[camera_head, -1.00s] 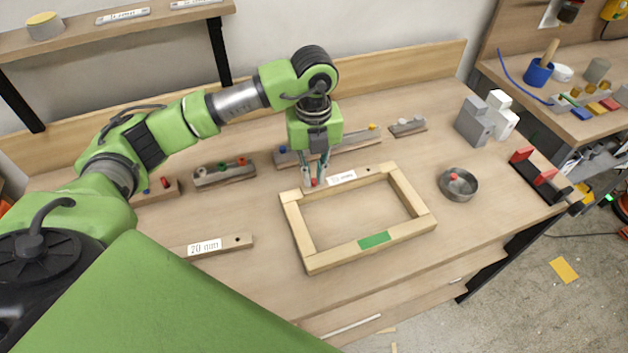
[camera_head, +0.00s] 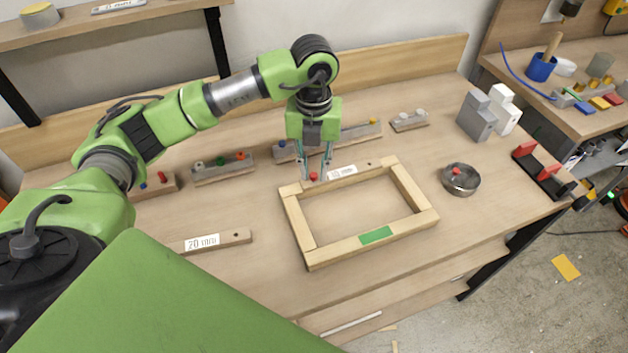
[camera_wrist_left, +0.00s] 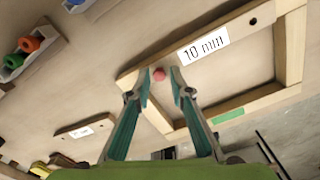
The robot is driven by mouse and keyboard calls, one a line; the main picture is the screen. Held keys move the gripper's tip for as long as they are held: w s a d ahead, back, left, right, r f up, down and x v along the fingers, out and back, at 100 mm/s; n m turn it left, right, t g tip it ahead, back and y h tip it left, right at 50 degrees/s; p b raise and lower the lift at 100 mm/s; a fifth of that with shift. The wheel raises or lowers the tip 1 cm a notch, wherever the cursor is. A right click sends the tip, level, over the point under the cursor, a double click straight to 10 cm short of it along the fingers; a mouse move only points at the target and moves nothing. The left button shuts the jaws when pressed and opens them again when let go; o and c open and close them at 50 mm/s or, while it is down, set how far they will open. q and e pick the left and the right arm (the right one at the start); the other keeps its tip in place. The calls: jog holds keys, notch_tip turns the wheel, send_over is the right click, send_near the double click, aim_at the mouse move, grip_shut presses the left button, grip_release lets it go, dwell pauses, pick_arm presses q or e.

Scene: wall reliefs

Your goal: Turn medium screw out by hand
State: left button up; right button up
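A small red screw head (camera_head: 313,176) sits at the left end of a wooden bar with a white label (camera_head: 342,173). The label reads "10 mm" in the left wrist view (camera_wrist_left: 203,45). The bar lies along the back side of a rectangular wooden frame (camera_head: 372,245). My left gripper (camera_head: 314,177) points down with its fingers apart, one on each side of the screw head. In the left wrist view the red head (camera_wrist_left: 159,74) shows between the fingertips, with visible gaps. How deep the screw sits is hidden. My right gripper is out of view.
A round metal bowl (camera_head: 460,188) with a red piece in it stands right of the frame. A "20 mm" bar (camera_head: 212,242) lies at left. Racks with coloured pieces (camera_head: 222,168) stand behind. Grey and white blocks (camera_head: 477,118) and a red-and-black holder (camera_head: 545,176) are at right.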

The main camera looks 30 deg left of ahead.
pick_arm(q)
jog(key=shift+m, duration=0.6)
jog(key=m+b, duration=0.1)
jog(key=m, duration=0.1)
jog(key=shift+f+m+b, duration=0.15)
jog(key=shift+m+b, duration=0.6)
jog(key=shift+m, duration=0.75)
jog(key=m+b, duration=0.2)
jog(key=m, duration=0.2)
jog(key=shift+m, duration=0.6)
jog(key=m+b, duration=0.1)
jog(key=m, duration=0.1)
jog(key=shift+m, duration=0.3)
jog(key=shift+a+m+b, duration=0.1)
jog(key=shift+m+b, duration=0.4)
jog(key=shift+m, duration=0.8)
grip_shut()
